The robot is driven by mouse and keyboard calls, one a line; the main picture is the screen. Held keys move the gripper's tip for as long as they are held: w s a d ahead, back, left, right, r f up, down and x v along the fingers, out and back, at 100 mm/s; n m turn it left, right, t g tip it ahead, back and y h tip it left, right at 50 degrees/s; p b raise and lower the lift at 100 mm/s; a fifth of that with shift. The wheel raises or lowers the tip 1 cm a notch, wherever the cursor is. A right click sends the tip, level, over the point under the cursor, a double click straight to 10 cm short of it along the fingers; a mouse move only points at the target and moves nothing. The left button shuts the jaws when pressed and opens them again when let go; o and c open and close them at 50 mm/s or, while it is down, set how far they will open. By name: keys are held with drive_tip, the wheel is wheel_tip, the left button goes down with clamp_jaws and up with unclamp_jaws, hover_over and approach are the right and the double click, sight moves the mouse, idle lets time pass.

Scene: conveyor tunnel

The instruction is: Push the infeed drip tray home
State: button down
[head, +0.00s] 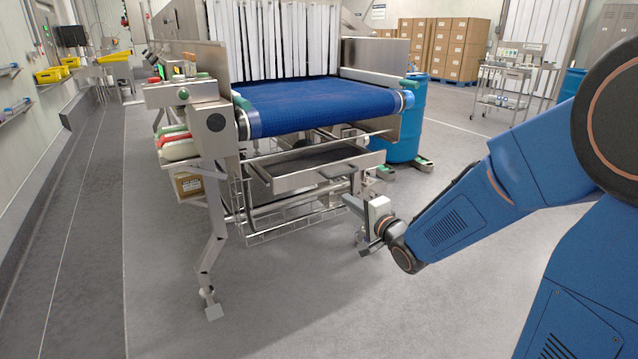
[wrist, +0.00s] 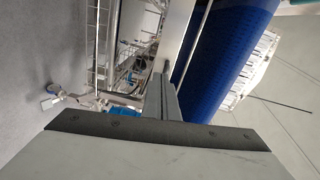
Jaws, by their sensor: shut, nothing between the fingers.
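The infeed drip tray (head: 318,172) is a shallow steel tray with a dark inside. It sits under the blue belt's near end and sticks out toward me, with a bar handle along its front. My gripper (head: 347,201) is low, in front of and below the tray's right part in the head view. It looks apart from the tray. Its fingers (wrist: 160,97) are together and empty in the wrist view. A pale metal strip lies just beyond the fingertips there; I cannot tell whether it is the tray. The tray's rear is hidden under the conveyor.
The blue conveyor belt (head: 320,102) is above the tray. A wire rack (head: 290,222) and frame rails are below it. A splayed support leg (head: 211,250) stands at the left, and a blue drum (head: 408,125) behind at the right. The floor in front is clear.

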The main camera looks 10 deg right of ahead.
sight(313, 176)
drive_tip(key=shift+m+y, duration=0.3)
drive_tip(key=shift+y, duration=0.2)
drive_tip(key=x, duration=1.5)
drive_tip(key=shift+s+a+r, duration=0.15)
drive_tip(key=shift+a+r, duration=0.1)
drive_tip(key=shift+a, duration=0.2)
drive_tip(key=x, duration=0.3)
drive_tip(key=shift+w+a, duration=0.15)
drive_tip(key=shift+w, duration=0.15)
drive_tip(key=shift+w+r, duration=0.2)
